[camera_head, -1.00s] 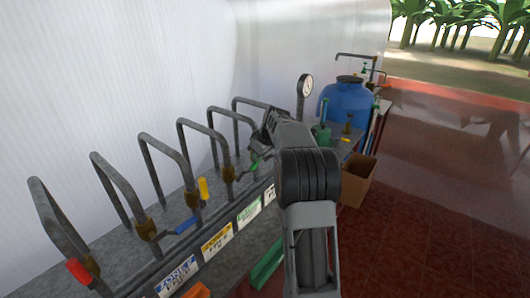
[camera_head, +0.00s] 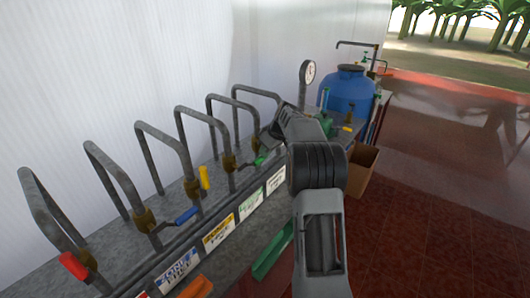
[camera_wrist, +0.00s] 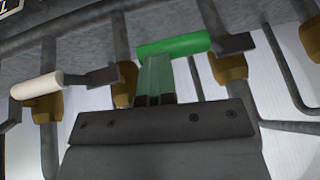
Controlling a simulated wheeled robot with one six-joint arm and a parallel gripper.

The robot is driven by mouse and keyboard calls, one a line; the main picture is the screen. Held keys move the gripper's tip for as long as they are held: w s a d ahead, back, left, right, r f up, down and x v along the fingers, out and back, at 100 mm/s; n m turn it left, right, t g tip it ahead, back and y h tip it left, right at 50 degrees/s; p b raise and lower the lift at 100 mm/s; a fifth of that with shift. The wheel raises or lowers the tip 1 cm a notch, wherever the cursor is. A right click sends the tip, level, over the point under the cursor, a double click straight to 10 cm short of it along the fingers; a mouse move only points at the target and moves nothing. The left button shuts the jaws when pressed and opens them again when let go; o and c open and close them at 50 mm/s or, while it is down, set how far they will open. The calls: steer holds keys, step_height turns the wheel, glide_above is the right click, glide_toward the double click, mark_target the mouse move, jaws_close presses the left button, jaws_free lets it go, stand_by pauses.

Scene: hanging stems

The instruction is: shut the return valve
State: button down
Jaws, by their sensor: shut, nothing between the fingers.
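A row of bent grey pipes carries brass valves with coloured lever handles: red (camera_head: 73,265), blue (camera_head: 186,215), yellow (camera_head: 204,177) and green (camera_head: 262,158). The labels are too small to read, so I cannot tell which valve is the return. In the wrist view, my gripper (camera_wrist: 155,78) is shut and empty, its fingertips at the green handle (camera_wrist: 180,44); contact is unclear. A white handle (camera_wrist: 37,86) lies left of the fingers there. In the head view my arm hides the fingertips and the white handle.
Colour-edged labels (camera_head: 220,232) line the bench front. A pressure gauge (camera_head: 308,72), a blue tank (camera_head: 350,93) and a cardboard box (camera_head: 359,170) stand beyond my arm. A green tray (camera_head: 272,252) sits below the bench. The red tiled floor (camera_head: 430,225) at right is clear.

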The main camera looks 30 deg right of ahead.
steer(key=shift+s+f, duration=0.1)
steer(key=shift+f, duration=0.25)
steer(key=shift+r, duration=0.1)
steer(key=s+d+r+p, duration=0.1)
steer(key=d+r+p, duration=0.1)
steer(key=d+r, duration=0.6)
steer(key=shift+s+d+r, duration=0.15)
steer(key=shift+r, duration=1.05)
